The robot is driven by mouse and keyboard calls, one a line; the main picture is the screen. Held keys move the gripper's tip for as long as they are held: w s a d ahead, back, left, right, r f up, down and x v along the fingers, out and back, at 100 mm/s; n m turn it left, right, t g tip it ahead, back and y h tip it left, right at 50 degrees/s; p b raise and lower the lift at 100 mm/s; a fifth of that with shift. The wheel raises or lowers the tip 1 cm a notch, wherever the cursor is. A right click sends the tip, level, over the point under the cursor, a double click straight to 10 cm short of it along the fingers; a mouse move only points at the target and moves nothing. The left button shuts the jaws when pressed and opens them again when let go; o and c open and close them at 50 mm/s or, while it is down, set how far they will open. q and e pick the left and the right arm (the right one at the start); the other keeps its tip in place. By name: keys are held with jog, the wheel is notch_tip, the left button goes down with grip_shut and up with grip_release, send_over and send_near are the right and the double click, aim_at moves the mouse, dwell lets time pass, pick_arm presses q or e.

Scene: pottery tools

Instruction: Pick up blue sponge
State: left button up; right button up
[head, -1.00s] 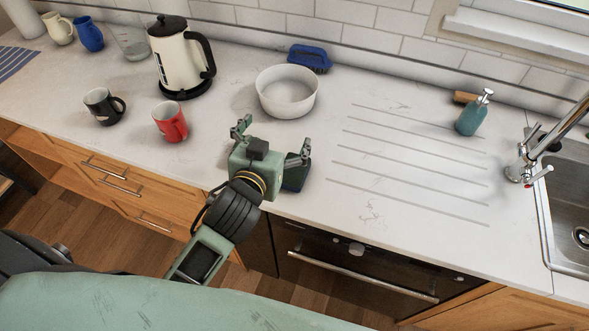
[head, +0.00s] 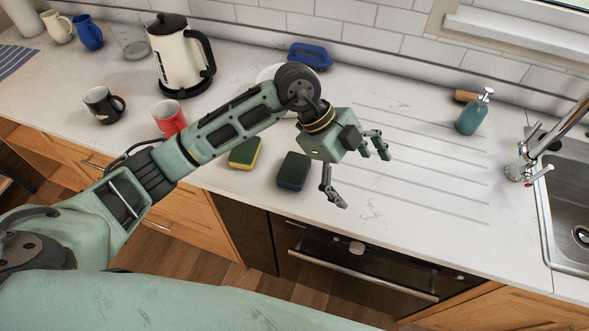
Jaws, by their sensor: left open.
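A dark blue sponge (head: 293,171) with a dark green edge lies flat on the counter near its front edge. A yellow sponge with a green top (head: 244,153) lies to its left. My left gripper (head: 361,177) is open and empty, above the counter to the right of the blue sponge, with its fingers spread and pointing right. It does not touch the blue sponge. My right gripper is not in view.
My left arm covers most of a white bowl (head: 265,74) and part of a red mug (head: 168,117). A blue brush (head: 309,57) stands by the wall. A soap dispenser (head: 472,115) and sink (head: 573,235) are at the right. The grooved counter is clear.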

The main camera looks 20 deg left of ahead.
aim_at(295, 167)
pick_arm(q)
jog(key=w+a+n+y, duration=0.1)
jog(key=a+y, duration=0.1)
jog(key=a, duration=0.3)
jog(key=w+a+n+y, duration=0.1)
jog(key=w+a+y, duration=0.1)
jog(key=a, duration=0.2)
jog(key=w+a+f+n+y, duration=0.1)
jog(key=a+n+y, duration=0.1)
jog(key=a, duration=0.3)
jog(key=shift+w+a+t+y, duration=0.25)
jog(key=shift+a+t+y, duration=0.1)
jog(key=shift+y, duration=0.15)
jog(key=shift+a+f, duration=0.1)
jog(key=shift+a, duration=0.15)
jog(key=shift+f+p, duration=0.5)
jog(key=shift+f, duration=0.4)
notch_tip(295, 167, down, 4)
jog(key=shift+w+a+f+p, duration=0.15)
jog(key=shift+f+p, duration=0.1)
jog(key=shift+p, duration=1)
jog(key=shift+f, duration=0.5)
jog(key=c, duration=0.8)
jog(key=shift+r, duration=0.1)
